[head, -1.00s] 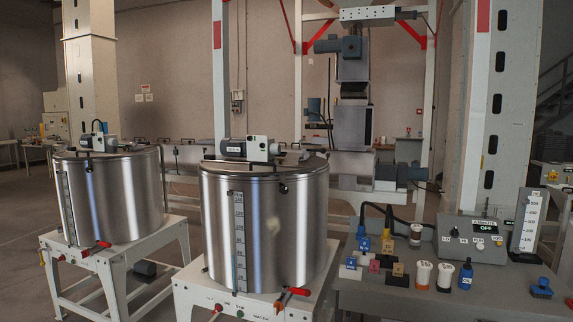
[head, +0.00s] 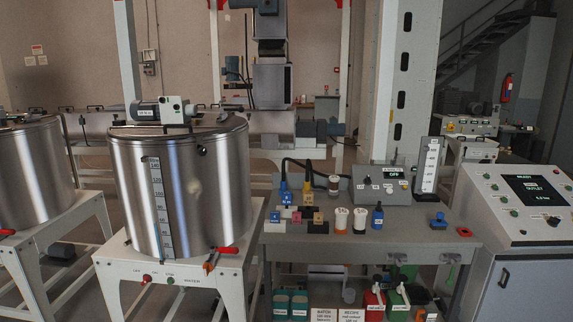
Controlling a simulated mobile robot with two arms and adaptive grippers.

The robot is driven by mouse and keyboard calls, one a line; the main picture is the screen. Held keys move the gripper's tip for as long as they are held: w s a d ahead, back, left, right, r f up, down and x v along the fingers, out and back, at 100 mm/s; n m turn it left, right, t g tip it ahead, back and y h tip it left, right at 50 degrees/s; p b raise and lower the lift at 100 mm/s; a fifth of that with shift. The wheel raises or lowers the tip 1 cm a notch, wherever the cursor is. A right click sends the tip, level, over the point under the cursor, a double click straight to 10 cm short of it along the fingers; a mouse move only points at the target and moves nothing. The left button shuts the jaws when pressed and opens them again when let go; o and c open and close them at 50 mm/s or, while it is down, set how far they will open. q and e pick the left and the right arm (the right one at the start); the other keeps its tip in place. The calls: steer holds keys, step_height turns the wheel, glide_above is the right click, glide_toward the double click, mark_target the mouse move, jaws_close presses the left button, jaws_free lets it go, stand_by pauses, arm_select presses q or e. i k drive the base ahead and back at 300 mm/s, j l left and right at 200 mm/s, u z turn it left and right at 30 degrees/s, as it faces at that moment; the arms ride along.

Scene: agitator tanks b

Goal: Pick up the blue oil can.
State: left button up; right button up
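The blue oil can (head: 377,216) is a small dark blue bottle with a narrow top and a pale label. Neither of my grippers shows in the head view.
Two white jars (head: 341,220) (head: 360,220) stand left of the can. A control box (head: 381,186) is behind, a blue brush-like item (head: 438,221) to the right. A steel tank (head: 190,190) stands left of the bench.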

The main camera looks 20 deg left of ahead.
mark_target(378, 214)
steer(key=i+l+z, duration=0.15)
steer(key=i, duration=0.45)
steer(key=i+l+z, duration=0.2)
steer(key=i, duration=0.45)
